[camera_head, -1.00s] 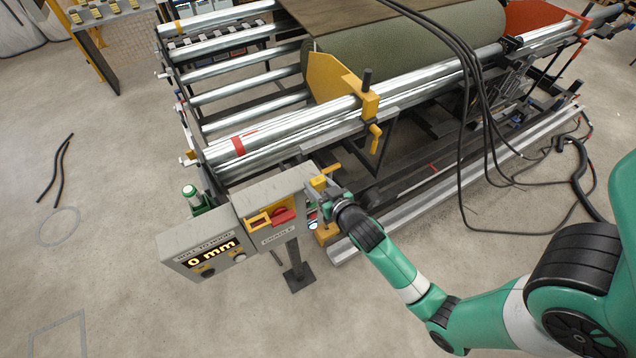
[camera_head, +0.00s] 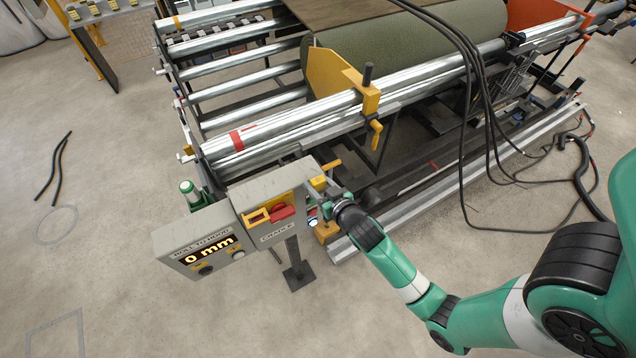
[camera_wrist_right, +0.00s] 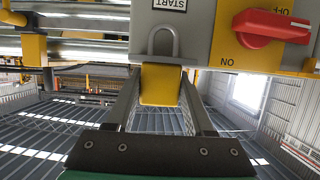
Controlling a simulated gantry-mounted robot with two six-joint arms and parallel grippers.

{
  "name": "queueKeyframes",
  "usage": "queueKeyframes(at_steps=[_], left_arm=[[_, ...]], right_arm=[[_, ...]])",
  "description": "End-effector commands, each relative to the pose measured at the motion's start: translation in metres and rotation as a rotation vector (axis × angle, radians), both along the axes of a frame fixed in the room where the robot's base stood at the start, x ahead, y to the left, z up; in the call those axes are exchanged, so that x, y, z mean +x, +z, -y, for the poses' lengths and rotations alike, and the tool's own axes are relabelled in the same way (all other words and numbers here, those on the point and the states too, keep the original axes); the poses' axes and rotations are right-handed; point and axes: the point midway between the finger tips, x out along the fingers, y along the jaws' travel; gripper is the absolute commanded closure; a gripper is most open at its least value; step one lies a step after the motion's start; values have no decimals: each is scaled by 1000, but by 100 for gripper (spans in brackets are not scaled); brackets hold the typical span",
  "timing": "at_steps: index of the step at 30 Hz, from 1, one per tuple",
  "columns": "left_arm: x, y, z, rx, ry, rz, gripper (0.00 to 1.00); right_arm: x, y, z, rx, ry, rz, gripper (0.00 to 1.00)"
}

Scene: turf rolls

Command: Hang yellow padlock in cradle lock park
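The yellow padlock (camera_wrist_right: 160,85) is between the two fingers of my right gripper (camera_wrist_right: 160,100) in the right wrist view. Its grey shackle (camera_wrist_right: 163,42) points up against the grey face of the cradle control box. In the head view my right gripper (camera_head: 328,203) is at the right end of the cradle box (camera_head: 270,190). The padlock cannot be told apart clearly there. I cannot tell whether the shackle touches a hook or the box, and no lock park stands out clearly. My left gripper is not in view.
The cradle box carries a red rotary switch (camera_head: 281,212), which also shows in the wrist view (camera_wrist_right: 270,27). A display box reading 0 mm (camera_head: 208,252) adjoins it on the left. The roller frame (camera_head: 285,125) with a turf roll (camera_head: 400,45) stands behind. Black cables (camera_head: 480,110) hang at right.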

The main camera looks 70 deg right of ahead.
Motion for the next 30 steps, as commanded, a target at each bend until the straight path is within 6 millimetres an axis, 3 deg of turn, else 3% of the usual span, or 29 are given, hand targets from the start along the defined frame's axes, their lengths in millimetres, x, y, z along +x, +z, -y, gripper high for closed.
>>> queueKeyframes(at_steps=[1,5,17,30], left_arm=[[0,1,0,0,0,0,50],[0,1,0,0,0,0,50],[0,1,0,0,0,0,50],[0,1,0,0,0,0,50]], right_arm=[[0,1,0,-1,0,1,37],[0,1,0,-1,0,1,14],[-6,3,-5,0,1,0,13],[-75,34,-59,0,4,-3,13]])
